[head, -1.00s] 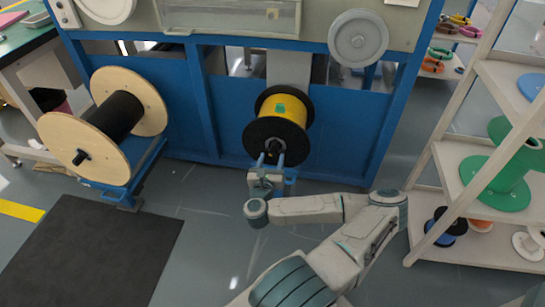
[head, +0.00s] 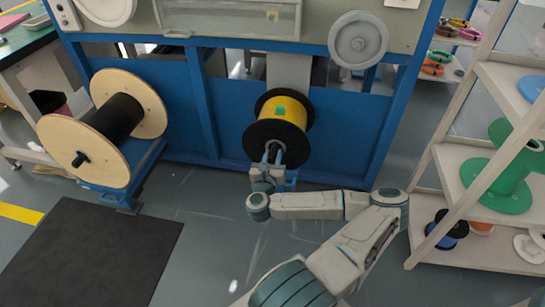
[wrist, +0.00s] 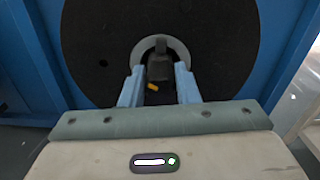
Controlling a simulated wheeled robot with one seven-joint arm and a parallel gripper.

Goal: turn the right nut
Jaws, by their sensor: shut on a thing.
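The right nut (wrist: 160,66) is a small dark piece at the hub of a black spool flange (wrist: 95,45) in the wrist view. My gripper's two blue-grey fingers (wrist: 159,74) stand on either side of it and are shut on it. A small yellow mark shows just below the nut. In the head view my gripper (head: 274,151) reaches the front of the spool with yellow cable (head: 291,106), at the flange's centre. The nut is mostly hidden by the fingers there.
A blue machine frame (head: 345,145) stands behind the spool. A wooden-sided spool with black cable (head: 118,118) is at the left. A white shelf (head: 440,185) with a green spool (head: 505,185) stands at the right.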

